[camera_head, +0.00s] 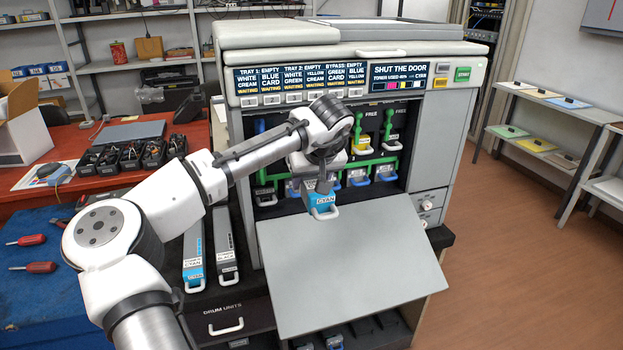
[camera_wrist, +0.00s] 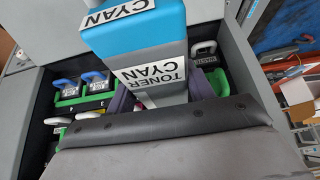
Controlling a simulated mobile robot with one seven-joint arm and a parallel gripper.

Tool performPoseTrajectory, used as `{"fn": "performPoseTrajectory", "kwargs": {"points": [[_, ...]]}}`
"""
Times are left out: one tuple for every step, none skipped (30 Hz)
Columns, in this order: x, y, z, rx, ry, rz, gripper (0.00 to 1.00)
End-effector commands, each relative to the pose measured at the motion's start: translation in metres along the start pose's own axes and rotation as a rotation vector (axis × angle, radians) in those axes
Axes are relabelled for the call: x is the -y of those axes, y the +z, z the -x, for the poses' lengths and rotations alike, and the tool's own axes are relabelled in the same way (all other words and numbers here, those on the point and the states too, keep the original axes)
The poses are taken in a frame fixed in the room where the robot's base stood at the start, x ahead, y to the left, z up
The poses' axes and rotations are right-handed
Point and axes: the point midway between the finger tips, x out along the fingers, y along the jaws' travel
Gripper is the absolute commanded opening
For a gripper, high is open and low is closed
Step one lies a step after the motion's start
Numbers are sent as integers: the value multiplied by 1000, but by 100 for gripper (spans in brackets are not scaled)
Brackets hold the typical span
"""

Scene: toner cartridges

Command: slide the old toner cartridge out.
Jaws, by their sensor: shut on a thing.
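A toner cartridge (camera_head: 322,199) with a blue end and a CYAN label juts out of the printer's open front bay, over the lowered door. It fills the upper middle of the wrist view (camera_wrist: 140,45), where its grey body reads TONER CYAN. My gripper (camera_head: 322,184) is shut on this cartridge from above. The fingers are mostly hidden in both views. How much of the cartridge is still inside the bay cannot be told. The printer (camera_head: 470,120) has a display reading SHUT THE DOOR and CYAN.
The lowered grey door (camera_head: 350,270) lies below the bay. Green levers (camera_head: 389,125) and other blue-handled units (camera_head: 385,171) sit close by in the bay. A spare cyan cartridge (camera_head: 194,245) and a black one (camera_head: 224,240) lie left of the printer. Floor at right is clear.

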Motion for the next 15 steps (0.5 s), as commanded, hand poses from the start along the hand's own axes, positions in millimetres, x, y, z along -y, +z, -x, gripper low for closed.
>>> {"fn": "performPoseTrajectory", "kwargs": {"points": [[0, 0, 0, 0, 0, 0, 16], [0, 0, 0, 0, 0, 0, 12], [0, 0, 0, 0, 0, 0, 6], [0, 0, 0, 0, 0, 0, 3], [0, 0, 0, 0, 0, 0, 2], [0, 0, 0, 0, 0, 0, 2], [0, 0, 0, 0, 0, 0, 2], [0, 0, 0, 0, 0, 0, 2], [0, 0, 0, 0, 0, 0, 2], [0, 0, 0, 0, 0, 0, 2], [0, -1, 1, -2, 0, 0, 0], [0, 0, 1, -2, 0, 0, 0], [0, 0, 1, -2, 1, 0, 0], [0, 1, 1, -2, 1, 0, 0], [0, 2, 2, -2, 1, 0, 0]]}}
